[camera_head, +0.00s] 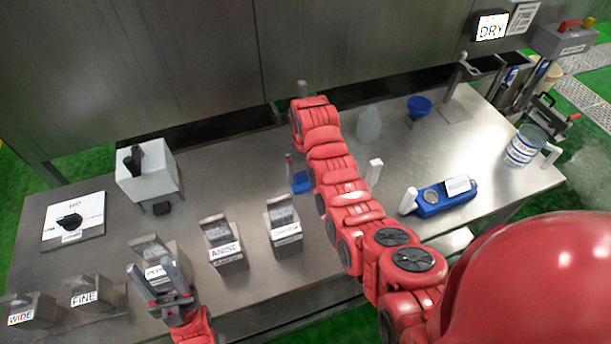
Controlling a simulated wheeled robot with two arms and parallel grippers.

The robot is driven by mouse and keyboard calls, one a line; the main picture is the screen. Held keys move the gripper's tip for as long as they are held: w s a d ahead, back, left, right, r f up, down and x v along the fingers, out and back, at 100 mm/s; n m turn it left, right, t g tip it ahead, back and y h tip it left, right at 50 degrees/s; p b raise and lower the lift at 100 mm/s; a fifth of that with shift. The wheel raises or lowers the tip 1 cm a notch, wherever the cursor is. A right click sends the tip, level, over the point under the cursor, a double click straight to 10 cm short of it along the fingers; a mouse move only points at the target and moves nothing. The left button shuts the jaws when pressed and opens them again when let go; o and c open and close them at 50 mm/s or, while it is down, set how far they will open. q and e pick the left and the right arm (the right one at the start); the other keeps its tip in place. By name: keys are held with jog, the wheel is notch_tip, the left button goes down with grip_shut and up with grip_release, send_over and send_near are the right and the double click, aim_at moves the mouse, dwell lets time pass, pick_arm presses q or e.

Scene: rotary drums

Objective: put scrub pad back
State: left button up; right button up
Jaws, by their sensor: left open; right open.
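I cannot make out a scrub pad for certain. A small blue item (300,182) with an upright piece sits on the steel table beside my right arm, partly hidden by it. A blue holder (440,199) with a round grey disc and a white label lies on the table's right part. My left gripper (158,283) is open and empty, above the front of the table by the labelled bins. My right arm reaches across the table to its back edge. Only a grey tip of my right gripper (302,88) shows there; the arm hides the rest.
Labelled bins, including ANISE (226,250), WIDE (30,309) and FINE (92,294), line the front left. A white box (148,175) and a dial plate (72,221) stand behind. A clear bottle (369,125), blue funnel (419,105) and clear jug (525,146) stand at right.

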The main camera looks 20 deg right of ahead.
aim_at(306, 175)
notch_tip(306, 175, up, 10)
jog(key=p, duration=0.6)
